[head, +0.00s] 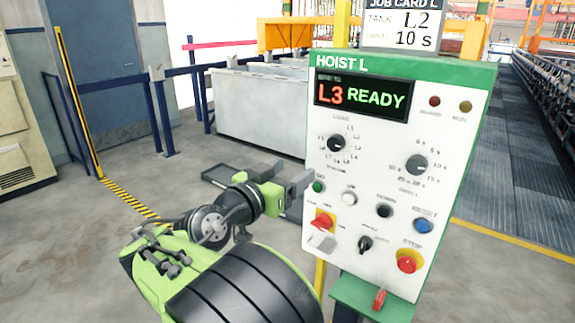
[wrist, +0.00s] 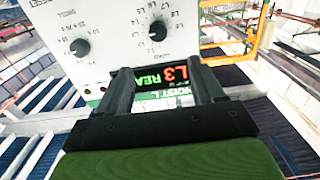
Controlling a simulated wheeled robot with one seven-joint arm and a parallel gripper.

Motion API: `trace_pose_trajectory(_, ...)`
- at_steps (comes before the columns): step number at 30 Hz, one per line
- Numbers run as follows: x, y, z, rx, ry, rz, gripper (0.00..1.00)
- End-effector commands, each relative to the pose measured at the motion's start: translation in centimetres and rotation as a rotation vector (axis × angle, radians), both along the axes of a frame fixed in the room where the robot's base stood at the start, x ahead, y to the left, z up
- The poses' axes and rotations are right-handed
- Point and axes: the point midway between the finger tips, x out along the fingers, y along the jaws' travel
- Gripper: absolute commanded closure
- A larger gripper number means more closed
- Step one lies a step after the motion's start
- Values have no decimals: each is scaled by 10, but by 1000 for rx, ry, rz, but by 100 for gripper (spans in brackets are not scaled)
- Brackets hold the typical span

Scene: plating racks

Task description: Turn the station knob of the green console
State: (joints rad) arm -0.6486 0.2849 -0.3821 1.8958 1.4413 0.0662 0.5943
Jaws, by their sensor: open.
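The green-framed console (head: 400,170) with a white face is headed HOIST L. Its display (head: 362,99) reads L3 READY. The station knob (head: 336,142), black and ringed by small L labels, sits at the upper left of the face; its pointer is too small to read. In the wrist view the station knob (wrist: 158,31) shows beyond my fingertips, and the display (wrist: 180,72) shows between the fingers. My gripper (head: 298,184) is at the console's left edge, below the knob's height. It is open and empty; in the wrist view its fingers (wrist: 160,78) stand apart.
A second black knob (head: 416,164) is at the right of the face. Below are buttons, a switch and a red stop button (head: 410,261). The job card (head: 411,25) above reads tank L2, 10 s. Open floor (head: 80,230) lies to the left.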

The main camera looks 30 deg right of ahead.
Motion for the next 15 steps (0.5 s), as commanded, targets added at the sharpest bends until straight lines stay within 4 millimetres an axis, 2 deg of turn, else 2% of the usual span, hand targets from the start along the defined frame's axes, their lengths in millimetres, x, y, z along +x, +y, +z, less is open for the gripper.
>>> trace_pose_trajectory(5, 1, -5, 5, -23, -15, -13, 33)
trace_pose_trajectory(11, 7, -26, 5, -20, -15, -15, 33)
trace_pose_trajectory(15, 15, -50, 6, -20, -12, -17, 33)
